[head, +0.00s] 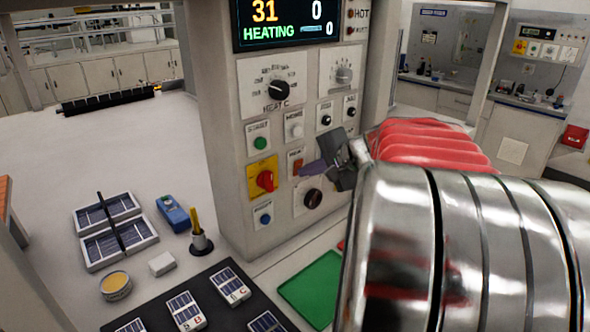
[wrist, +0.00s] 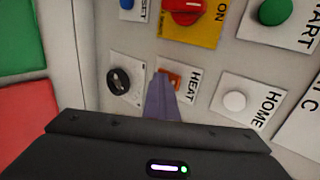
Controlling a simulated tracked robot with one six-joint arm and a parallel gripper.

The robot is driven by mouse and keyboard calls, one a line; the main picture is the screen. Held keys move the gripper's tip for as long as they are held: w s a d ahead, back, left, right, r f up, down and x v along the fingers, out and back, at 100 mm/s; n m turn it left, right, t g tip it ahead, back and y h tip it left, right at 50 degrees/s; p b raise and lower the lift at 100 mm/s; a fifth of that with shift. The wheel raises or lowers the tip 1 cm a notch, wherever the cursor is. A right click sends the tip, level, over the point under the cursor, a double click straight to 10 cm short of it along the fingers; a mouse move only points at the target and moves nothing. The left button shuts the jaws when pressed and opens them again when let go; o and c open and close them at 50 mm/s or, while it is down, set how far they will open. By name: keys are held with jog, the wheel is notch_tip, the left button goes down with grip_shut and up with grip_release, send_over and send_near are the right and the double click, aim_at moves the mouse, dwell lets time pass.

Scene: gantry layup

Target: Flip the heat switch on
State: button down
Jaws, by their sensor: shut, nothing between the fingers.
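The heat switch (head: 297,161) is a small orange-red rocker on a white plate on the grey control panel (head: 225,150). The wrist view shows this switch (wrist: 176,78) beside the word HEAT, partly covered by my fingertips. My gripper (head: 306,169) is shut and empty, its purple fingers pointing at the panel just by the switch. In the wrist view my gripper (wrist: 161,76) has its tips in front of the switch; I cannot tell whether they touch it. The display (head: 288,22) above reads 31, 0 and HEATING.
Near the switch are a white home button (head: 294,131), a red knob on a yellow plate (head: 265,181), a green start button (head: 260,143) and a black knob (head: 313,198). A green mat (head: 312,288) and a dark tray (head: 205,319) lie below the panel.

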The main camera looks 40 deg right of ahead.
jog(key=shift+r, duration=0.1)
jog(key=shift+w+r, duration=0.1)
jog(key=shift+r, duration=0.65)
jog(key=s+f+v, duration=0.1)
jog(key=v, duration=1.2)
jog(key=shift+s+f, duration=0.15)
jog(key=shift+s, duration=0.15)
